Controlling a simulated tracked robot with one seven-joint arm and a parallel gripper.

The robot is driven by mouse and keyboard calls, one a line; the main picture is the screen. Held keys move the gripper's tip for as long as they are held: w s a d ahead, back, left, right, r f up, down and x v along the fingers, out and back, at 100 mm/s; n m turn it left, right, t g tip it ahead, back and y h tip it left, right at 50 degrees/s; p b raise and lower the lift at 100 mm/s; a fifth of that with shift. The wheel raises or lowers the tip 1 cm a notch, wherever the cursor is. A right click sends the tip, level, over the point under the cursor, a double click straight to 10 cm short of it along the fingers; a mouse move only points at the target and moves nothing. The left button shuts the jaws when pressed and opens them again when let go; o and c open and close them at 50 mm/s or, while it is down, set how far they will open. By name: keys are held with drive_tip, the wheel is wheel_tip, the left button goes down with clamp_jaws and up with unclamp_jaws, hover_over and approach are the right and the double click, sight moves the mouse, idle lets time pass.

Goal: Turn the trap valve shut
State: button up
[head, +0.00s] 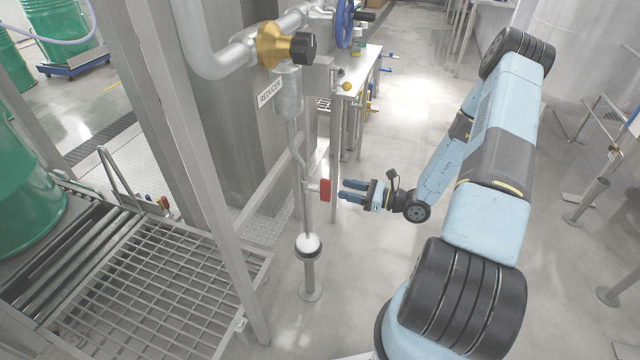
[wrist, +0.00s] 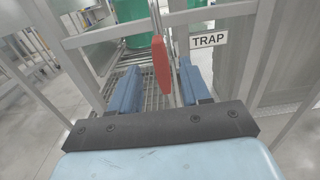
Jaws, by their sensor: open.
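The trap valve shows as a red handle (head: 326,189) on a thin vertical steel pipe (head: 306,205) in the head view. In the wrist view the red handle (wrist: 161,64) stands upright beyond my fingers, in line with the gap between them. A TRAP sign (wrist: 208,40) is to its right. My gripper (head: 355,190) is open, with blue fingers pointing left at the handle and a small gap before it in the head view. It also shows in the wrist view (wrist: 158,85) with nothing held. The handle's joint to the pipe is partly hidden.
A white-filled cup on a short post (head: 308,245) stands below the pipe. A steel frame post (head: 205,150) and a grating (head: 150,305) are to the left. Open floor lies below my gripper.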

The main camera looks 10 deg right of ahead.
sight(326, 190)
drive_tip(key=x, duration=0.9)
drive_tip(key=shift+w+a, duration=0.15)
drive_tip(key=shift+a, duration=0.1)
clamp_jaws()
